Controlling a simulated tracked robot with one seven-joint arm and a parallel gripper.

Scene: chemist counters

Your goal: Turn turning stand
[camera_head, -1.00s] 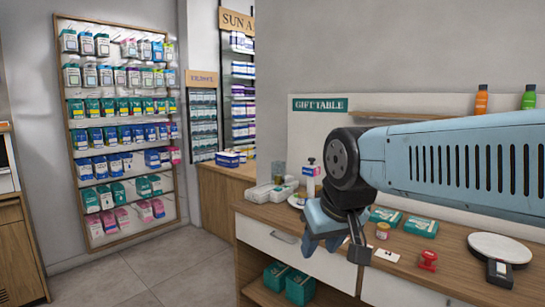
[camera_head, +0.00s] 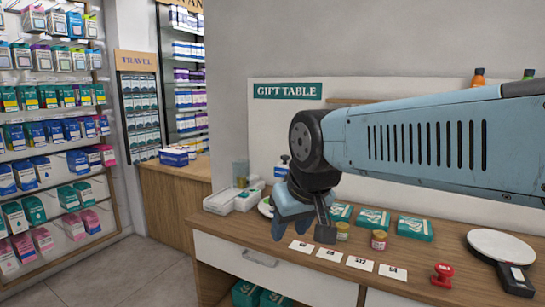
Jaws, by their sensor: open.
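A round white disc that looks like the turning stand (camera_head: 503,246) lies on the wooden counter at the right, with a dark rim below its top. My gripper (camera_head: 301,236) hangs fingers-down over the counter's left part, well left of the disc and apart from it. Its fingers are apart and I see nothing held between them. My gripper and wrist hide part of a second round, pale and green thing (camera_head: 265,207) at the counter's left; I cannot tell what it is.
A small dark device (camera_head: 518,281) sits at the disc's front edge, and a red stamp (camera_head: 442,275) stands left of it. White cards (camera_head: 359,263), small jars (camera_head: 379,240) and green boxes (camera_head: 415,229) lie between gripper and disc. Shelves of packets (camera_head: 45,130) stand at the left.

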